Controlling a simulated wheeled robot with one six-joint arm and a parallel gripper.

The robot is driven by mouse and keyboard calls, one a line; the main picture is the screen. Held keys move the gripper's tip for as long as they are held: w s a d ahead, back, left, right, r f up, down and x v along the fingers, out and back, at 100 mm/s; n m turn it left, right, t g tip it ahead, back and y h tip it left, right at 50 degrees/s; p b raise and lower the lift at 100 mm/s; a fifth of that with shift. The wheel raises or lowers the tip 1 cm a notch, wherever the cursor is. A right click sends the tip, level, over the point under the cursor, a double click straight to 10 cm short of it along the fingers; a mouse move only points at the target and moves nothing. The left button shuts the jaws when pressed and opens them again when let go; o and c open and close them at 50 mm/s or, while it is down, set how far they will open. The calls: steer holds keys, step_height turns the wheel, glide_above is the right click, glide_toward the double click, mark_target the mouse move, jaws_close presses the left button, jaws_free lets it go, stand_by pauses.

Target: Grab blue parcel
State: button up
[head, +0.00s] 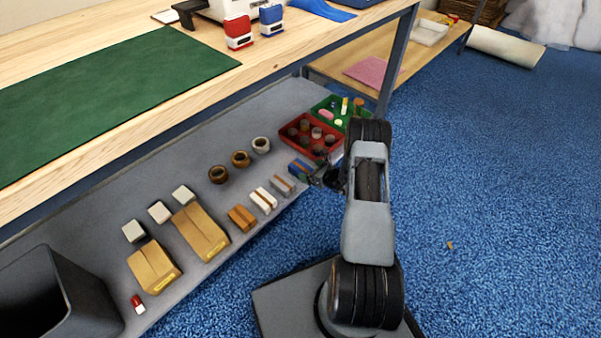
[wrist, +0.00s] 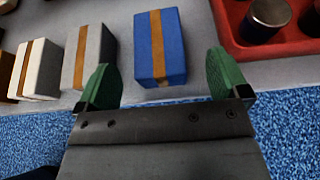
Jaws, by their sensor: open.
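The blue parcel (wrist: 173,58), a small box with a tan band, sits near the front edge of the grey lower shelf. It shows in the head view (head: 298,168) at the right end of a row of small parcels, partly hidden by my gripper. In the wrist view my gripper (wrist: 160,80) is open, with one green finger on each side of the parcel's near end. Gaps show between the parcel and both fingers, the right gap being wider. My gripper also shows in the head view (head: 318,175), at the shelf's edge.
A grey parcel (head: 282,185), a white parcel (head: 263,200) and an orange parcel (head: 241,217) stand left of it. A red tray (head: 284,143) with round items is close on the right. The wooden tabletop (head: 290,45) overhangs the shelf. Blue carpet lies in front.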

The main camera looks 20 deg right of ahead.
mark_target(301, 167)
steer(key=shift+b+x, duration=1.35)
steer(key=shift+x, duration=1.45)
steer(key=shift+s+a, duration=0.1)
steer(key=c, duration=1)
steer(key=shift+c, duration=0.6)
steer(key=shift+r, duration=0.15)
